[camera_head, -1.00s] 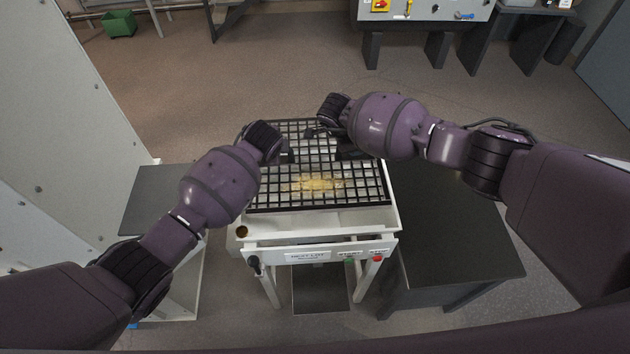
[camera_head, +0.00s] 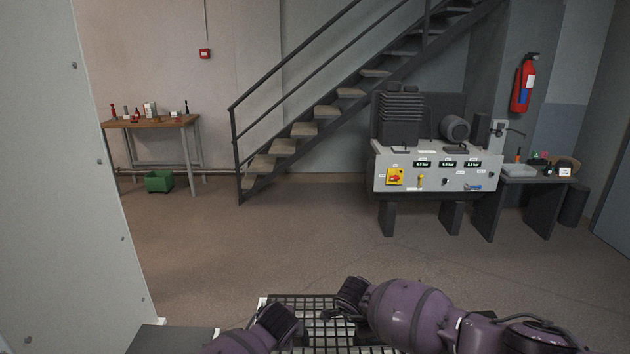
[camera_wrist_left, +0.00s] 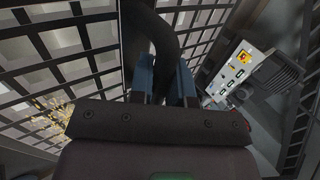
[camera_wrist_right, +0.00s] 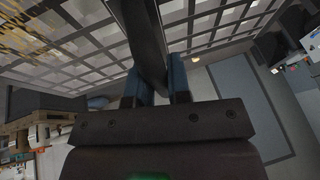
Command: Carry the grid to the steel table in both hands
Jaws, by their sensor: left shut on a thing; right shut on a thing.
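The grid (camera_head: 293,300), a black square mesh, shows only its far part at the bottom of the head view. It also shows in the left wrist view (camera_wrist_left: 100,60) and the right wrist view (camera_wrist_right: 85,25). My left gripper (camera_wrist_left: 166,75) is shut on a dark curved handle of the grid. My right gripper (camera_wrist_right: 160,80) is shut on a similar dark handle. Whether the grid rests on or hangs above the white frame beneath it is hidden. I cannot tell which table here is the steel table.
A dark table top (camera_head: 160,340) lies at the lower left beside a tall pale panel (camera_head: 70,200). A control console (camera_head: 430,170), a dark side table (camera_head: 540,180), stairs (camera_head: 305,130) and a wooden table (camera_head: 150,122) stand beyond. The floor between is open.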

